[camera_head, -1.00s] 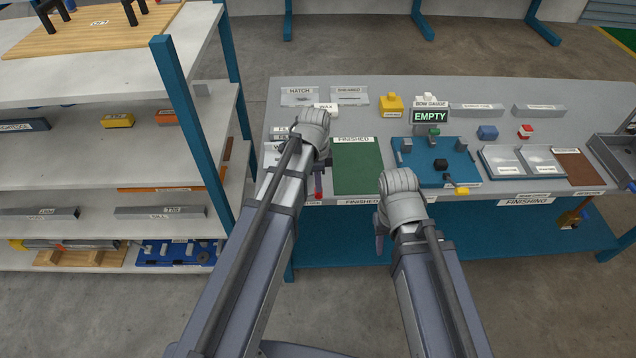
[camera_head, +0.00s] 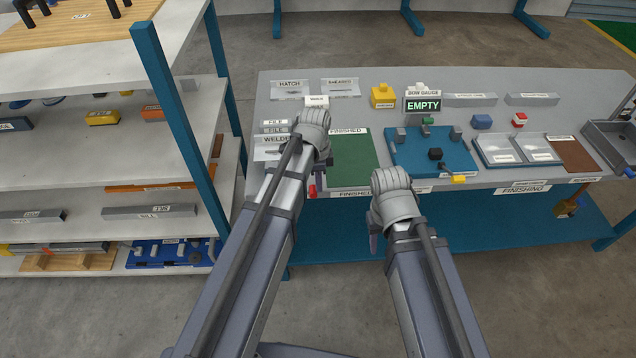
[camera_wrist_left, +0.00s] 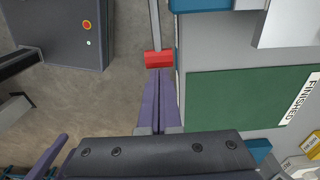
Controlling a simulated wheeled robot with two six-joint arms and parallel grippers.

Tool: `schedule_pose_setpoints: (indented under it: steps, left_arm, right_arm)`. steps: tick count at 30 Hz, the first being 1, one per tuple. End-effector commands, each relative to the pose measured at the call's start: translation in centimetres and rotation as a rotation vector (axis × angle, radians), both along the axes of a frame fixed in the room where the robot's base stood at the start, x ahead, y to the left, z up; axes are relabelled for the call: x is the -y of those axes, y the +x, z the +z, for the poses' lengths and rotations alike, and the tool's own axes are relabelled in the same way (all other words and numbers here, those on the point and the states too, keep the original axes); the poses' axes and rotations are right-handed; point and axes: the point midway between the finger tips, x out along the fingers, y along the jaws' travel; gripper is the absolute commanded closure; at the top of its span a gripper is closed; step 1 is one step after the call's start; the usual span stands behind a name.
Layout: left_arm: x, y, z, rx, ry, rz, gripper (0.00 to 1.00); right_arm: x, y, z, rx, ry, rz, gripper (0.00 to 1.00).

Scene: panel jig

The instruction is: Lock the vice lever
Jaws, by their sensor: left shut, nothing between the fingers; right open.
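A grey bar with a red end (camera_wrist_left: 158,58), which looks like the vice lever, points toward my left gripper (camera_wrist_left: 159,72) in the left wrist view. The gripper's purple fingers are shut and empty, with their tips right at the red end; I cannot tell whether they touch it. In the head view the red end (camera_head: 313,191) shows at the bench's front edge, below the left gripper's wrist. The vice body is hidden there by my arm. My right gripper (camera_head: 374,243) is open and empty, in front of the bench edge.
A green mat (camera_head: 352,165) marked FINISHED lies right of my left gripper. A blue fixture plate (camera_head: 430,160) with blocks stands further right, below the EMPTY display (camera_head: 423,105). A shelf post (camera_head: 170,110) rises at left. Open floor lies before the bench.

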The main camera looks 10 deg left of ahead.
Motion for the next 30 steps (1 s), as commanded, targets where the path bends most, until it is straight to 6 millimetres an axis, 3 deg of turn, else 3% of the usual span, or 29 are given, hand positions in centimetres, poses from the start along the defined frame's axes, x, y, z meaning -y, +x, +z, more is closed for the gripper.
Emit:
schedule_pose_setpoints:
  steps: [11, 30]
  left_arm:
    - [0.8, 0.1, 2.1, 0.0, 0.001, 0.0, 1.0]
    - [4.1, 0.9, 11.6, -0.001, 0.0, 0.003, 1.0]
  right_arm:
    - [0.0, 0.0, 2.1, 0.0, 0.0, 0.0, 0.55]
    - [0.0, 0.0, 11.6, 0.0, 0.0, 0.001, 0.55]
